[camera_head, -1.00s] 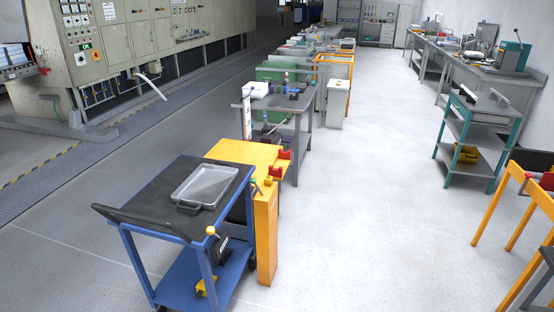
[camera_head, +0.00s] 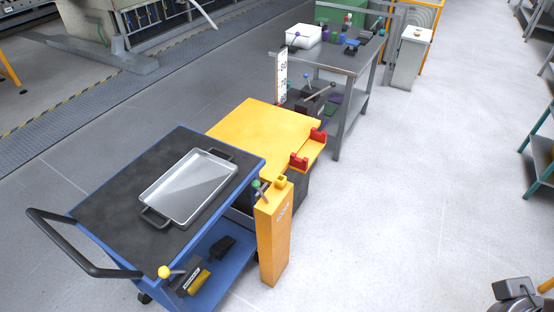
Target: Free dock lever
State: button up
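An orange post (camera_head: 273,232) stands upright at the front right corner of a blue cart with a dark top. A small lever with a green knob (camera_head: 258,186) sticks out near the post's top, on the cart side. Another lever with a yellow knob (camera_head: 165,271) is low at the cart's near end; I cannot tell which lever is the dock lever. A grey and black mechanical part (camera_head: 516,293) is cut off at the lower right edge. It may be my gripper, well apart from the post, but its fingers cannot be made out.
A metal tray (camera_head: 189,186) lies on the cart top (camera_head: 110,196). The cart's black handle (camera_head: 75,250) juts out left. A yellow table (camera_head: 262,131) with red blocks adjoins the cart. A grey workbench (camera_head: 352,62) stands behind. The floor right of the post is clear.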

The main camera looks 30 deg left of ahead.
aim_at(255, 184)
jog(key=i+u, duration=0.1)
jog(key=i, duration=0.7)
jog(key=i+l+u, duration=0.15)
jog(key=i, duration=0.7)
jog(key=i+j+u, duration=0.15)
jog(key=i+u, duration=0.65)
jog(key=u, duration=0.15)
jog(key=i+l+u, duration=0.15)
jog(key=i+u, duration=0.35)
jog(key=u, duration=4.9)
